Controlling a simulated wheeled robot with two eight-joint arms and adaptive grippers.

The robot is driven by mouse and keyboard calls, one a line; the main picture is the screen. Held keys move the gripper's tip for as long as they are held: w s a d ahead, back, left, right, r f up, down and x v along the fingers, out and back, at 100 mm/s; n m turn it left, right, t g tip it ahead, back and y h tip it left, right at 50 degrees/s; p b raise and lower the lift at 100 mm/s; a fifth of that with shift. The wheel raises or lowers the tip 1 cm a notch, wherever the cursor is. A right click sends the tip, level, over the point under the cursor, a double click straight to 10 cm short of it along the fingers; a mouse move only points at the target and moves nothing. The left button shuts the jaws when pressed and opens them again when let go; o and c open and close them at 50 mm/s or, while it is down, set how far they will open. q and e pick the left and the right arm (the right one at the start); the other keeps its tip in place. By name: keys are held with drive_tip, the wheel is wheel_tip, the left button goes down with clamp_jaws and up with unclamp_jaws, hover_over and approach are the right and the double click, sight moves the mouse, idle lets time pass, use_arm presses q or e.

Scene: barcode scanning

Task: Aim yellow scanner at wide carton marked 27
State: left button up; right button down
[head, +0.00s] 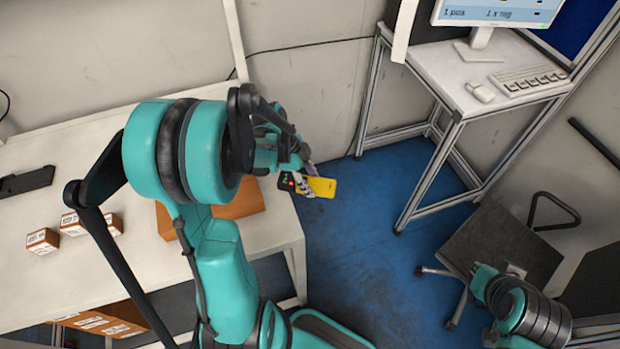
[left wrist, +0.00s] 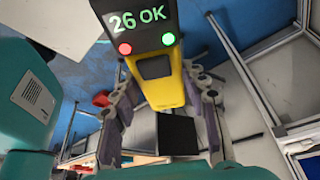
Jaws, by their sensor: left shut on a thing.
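My left gripper (head: 308,178) is shut on the yellow scanner (head: 321,187) and holds it in the air past the right end of the white table. In the left wrist view the scanner (left wrist: 162,88) sits between the two fingers. Its dark display (left wrist: 138,22) reads "26 OK" in green, with one red and one green light below. Small brown cartons (head: 42,241) with white labels stand on the table. A larger brown carton (head: 240,205) is partly hidden behind my left arm. No number 27 is readable on any carton. My right gripper is not in view.
The white table (head: 40,290) carries a black object (head: 27,181) at its left. More labelled cartons (head: 103,322) lie below the table. A stand with a monitor (head: 497,14), keyboard (head: 527,80) and mouse (head: 480,92) is at the right. A dark chair (head: 502,241) stands on the blue floor.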

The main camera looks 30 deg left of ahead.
sight(310, 183)
use_arm(q)
drive_tip(key=shift+s+d+f+b, duration=0.1)
drive_tip(key=shift+f+b, duration=0.6)
drive_tip(key=shift+f, duration=0.65)
drive_tip(key=shift+r, duration=0.15)
wheel_tip(310, 183, up, 12)
drive_tip(key=p, duration=0.9)
drive_tip(key=shift+f, duration=0.2)
